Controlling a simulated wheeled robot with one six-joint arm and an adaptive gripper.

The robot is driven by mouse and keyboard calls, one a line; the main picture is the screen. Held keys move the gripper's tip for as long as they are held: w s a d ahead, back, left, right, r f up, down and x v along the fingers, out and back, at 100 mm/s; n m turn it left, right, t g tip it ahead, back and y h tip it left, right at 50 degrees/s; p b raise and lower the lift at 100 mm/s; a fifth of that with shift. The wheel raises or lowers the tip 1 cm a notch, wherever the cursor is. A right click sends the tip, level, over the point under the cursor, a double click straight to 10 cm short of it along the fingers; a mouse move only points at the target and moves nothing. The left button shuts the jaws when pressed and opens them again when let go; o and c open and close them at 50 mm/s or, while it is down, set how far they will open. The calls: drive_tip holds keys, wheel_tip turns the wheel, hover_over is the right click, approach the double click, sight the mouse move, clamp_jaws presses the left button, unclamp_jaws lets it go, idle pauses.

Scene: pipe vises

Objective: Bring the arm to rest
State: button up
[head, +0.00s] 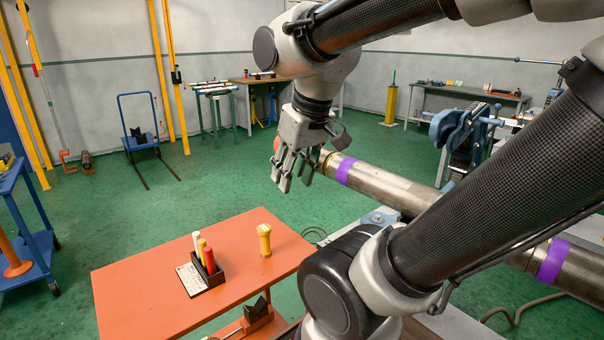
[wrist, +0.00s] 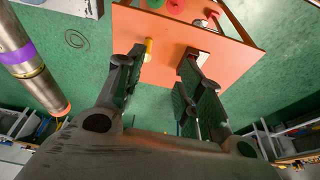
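My gripper (head: 291,182) hangs from my raised arm, fingers pointing down, in front of the free end of a steel pipe in the head view. In the wrist view its two fingers (wrist: 163,68) are well apart with nothing between them. The gripper is open and empty, above floor and the edge of an orange table. The steel pipe (head: 385,187) has purple bands; in the wrist view it lies to the left of the fingers (wrist: 35,72), apart from them. My forearm and upper arm hide part of the pipe in the head view.
The orange table (head: 150,285) bears a yellow spool-shaped piece (head: 265,240) and a black holder (head: 205,280) with white, yellow and red sticks. A blue vise (head: 460,130) stands behind the pipe. A blue cart (head: 25,225) is at left. Green floor between is mostly clear.

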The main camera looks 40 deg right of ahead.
drive_tip(key=shift+s+d+r, duration=0.1)
drive_tip(key=shift+s+d, duration=0.1)
drive_tip(key=shift+s, duration=0.3)
drive_tip(key=shift+s+d, duration=0.2)
drive_tip(key=shift+s, duration=0.3)
idle(0.6)
